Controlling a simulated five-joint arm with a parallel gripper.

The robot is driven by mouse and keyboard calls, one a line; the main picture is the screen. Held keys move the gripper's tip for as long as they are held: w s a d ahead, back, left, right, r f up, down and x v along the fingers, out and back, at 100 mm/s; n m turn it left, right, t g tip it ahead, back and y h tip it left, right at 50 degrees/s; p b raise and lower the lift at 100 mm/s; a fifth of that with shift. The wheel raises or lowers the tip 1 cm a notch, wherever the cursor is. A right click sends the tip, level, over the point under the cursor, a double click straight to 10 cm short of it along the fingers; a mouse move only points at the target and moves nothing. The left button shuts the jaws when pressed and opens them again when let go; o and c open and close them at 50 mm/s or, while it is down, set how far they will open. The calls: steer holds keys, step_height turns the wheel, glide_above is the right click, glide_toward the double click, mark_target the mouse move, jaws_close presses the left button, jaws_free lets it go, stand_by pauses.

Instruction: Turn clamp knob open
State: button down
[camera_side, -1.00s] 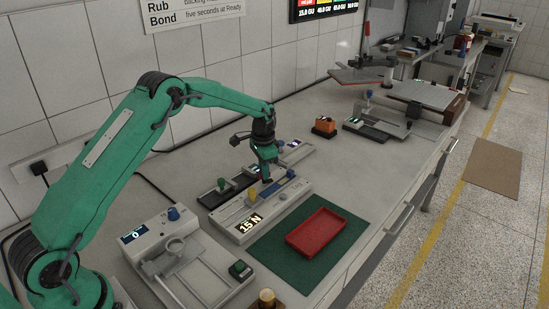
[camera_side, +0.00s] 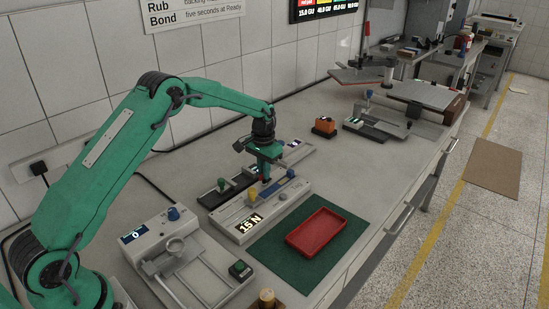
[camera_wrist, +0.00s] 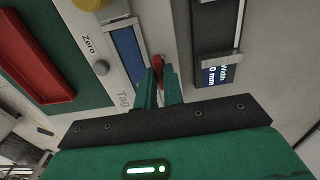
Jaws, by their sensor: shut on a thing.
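The clamp knob looks to be the red piece (camera_wrist: 157,66) between my fingertips in the wrist view. It sits at the edge of the pale device (camera_wrist: 134,85) marked "Zero" and "Tag", beside its blue strip (camera_wrist: 127,50). My gripper (camera_wrist: 160,84) is shut on the red knob, and its green fingers hide the lower part. In the side view my gripper (camera_side: 264,179) points down at the far end of the pale device (camera_side: 239,227) with the "15 N" display. Only a little red shows there. The knob's turn angle cannot be read.
A dark slide device (camera_wrist: 216,45) with a "Width 0 mm" display stands close beside my fingers. A red tray (camera_side: 316,250) lies on a green mat (camera_side: 266,253) in front. A pale machine with a blue knob (camera_side: 173,213) stands at the near left.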

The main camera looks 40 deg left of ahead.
steer(key=shift+r, duration=0.1)
steer(key=c, duration=1.5)
jaws_free()
step_height(320, 180, up, 7)
steer(key=shift+r, duration=0.4)
steer(key=shift+r, duration=0.1)
